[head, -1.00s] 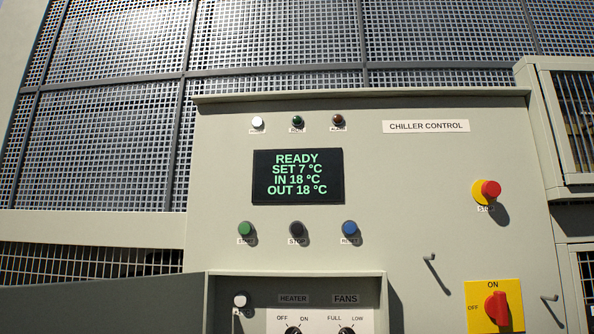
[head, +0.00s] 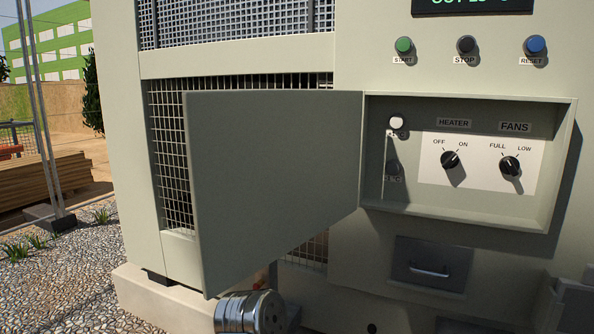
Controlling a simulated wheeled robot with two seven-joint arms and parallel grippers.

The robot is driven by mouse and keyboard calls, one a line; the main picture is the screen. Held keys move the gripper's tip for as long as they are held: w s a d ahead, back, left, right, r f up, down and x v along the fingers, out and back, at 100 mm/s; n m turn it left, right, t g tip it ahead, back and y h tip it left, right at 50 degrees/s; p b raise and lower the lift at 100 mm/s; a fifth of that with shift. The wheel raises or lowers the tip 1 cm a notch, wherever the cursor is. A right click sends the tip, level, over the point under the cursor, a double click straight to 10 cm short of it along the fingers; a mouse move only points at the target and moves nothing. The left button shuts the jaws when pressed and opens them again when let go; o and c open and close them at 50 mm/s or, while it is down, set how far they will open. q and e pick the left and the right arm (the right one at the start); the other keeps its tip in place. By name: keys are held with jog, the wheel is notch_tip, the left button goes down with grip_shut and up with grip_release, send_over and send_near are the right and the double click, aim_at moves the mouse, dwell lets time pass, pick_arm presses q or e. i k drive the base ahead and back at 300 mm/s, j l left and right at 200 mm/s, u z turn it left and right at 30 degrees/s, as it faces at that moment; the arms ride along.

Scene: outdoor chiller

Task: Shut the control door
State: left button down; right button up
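The control door (head: 275,185) is a flat grey-green panel in the head view. It stands open, swung out to the left from the left edge of the control recess (head: 566,165). Its right edge meets the recess and its free edge is at the left, nearer to me. The recess is uncovered and shows the heater knob (head: 450,160), the fans knob (head: 510,166) and a white round part (head: 396,122) at its left. Neither of my grippers is in view, so nothing of mine is seen touching the door.
Green, black and blue buttons (head: 404,46) sit above the recess. A drawer-like panel with a handle (head: 430,272) is below it. Wire mesh (head: 168,150) is behind the door. A silver cylinder (head: 240,312) shows below the door. Gravel ground (head: 75,285) lies at the left.

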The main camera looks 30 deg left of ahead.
aim_at(270, 172)
jog(key=j+z, duration=0.2)
jog(key=j, duration=0.4)
jog(key=j+z, duration=0.15)
jog(key=j, duration=0.4)
jog(key=j+z, duration=0.2)
jog(key=j, duration=0.4)
jog(key=k+j+z, duration=0.2)
jog(key=j, duration=0.35)
jog(key=k+j, duration=0.1)
jog(key=j, duration=0.15)
jog(key=k+j+z, duration=0.15)
jog(key=i+j, duration=0.05)
